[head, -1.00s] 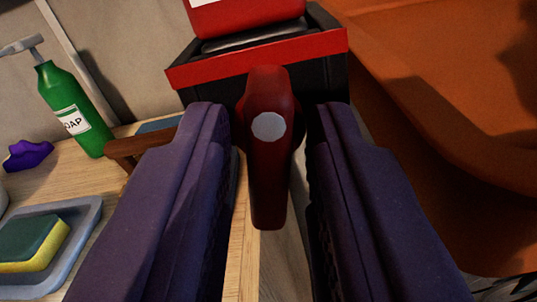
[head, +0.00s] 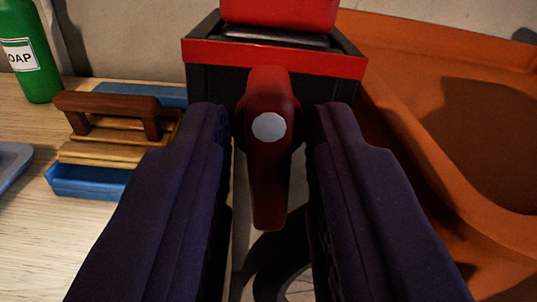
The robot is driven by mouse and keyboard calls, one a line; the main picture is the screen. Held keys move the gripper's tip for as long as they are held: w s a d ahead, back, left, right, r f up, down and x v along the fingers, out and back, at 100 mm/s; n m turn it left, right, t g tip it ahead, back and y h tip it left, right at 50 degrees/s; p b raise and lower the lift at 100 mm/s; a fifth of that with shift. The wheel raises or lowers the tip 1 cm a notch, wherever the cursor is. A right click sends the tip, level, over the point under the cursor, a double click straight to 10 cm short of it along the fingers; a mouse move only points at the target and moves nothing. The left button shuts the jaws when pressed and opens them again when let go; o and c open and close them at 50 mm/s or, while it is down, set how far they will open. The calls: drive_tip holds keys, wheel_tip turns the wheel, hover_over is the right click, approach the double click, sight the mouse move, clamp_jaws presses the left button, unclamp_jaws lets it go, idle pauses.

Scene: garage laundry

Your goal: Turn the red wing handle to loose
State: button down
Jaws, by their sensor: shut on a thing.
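The red wing handle (head: 268,185) is in the middle of the head view, with a pale hexagonal bolt head at its hub. It points down in the picture, in front of a black body with a red band (head: 215,52). My gripper (head: 270,130) has its two dark purple fingers on either side of the handle's hub and is shut on it. The fingers hide the sides of the hub, and the handle's lower wing hangs visible between them.
At left on the wooden bench (head: 45,235) are a brown-handled wooden block in a blue tray (head: 85,180) and a green soap bottle (head: 30,60). A large orange basin (head: 420,140) lies close on the right. A red object (head: 280,12) sits above the black body.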

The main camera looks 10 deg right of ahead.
drive_tip(key=shift+s+f, duration=0.1)
drive_tip(key=shift+f, duration=0.25)
drive_tip(key=c, duration=1.2)
unclamp_jaws()
drive_tip(key=shift+o, duration=0.2)
drive_tip(key=shift+r, duration=0.15)
drive_tip(key=s+p, duration=0.1)
drive_tip(key=s, duration=0.6)
drive_tip(key=shift+s, duration=0.4)
drive_tip(key=shift+a, duration=0.1)
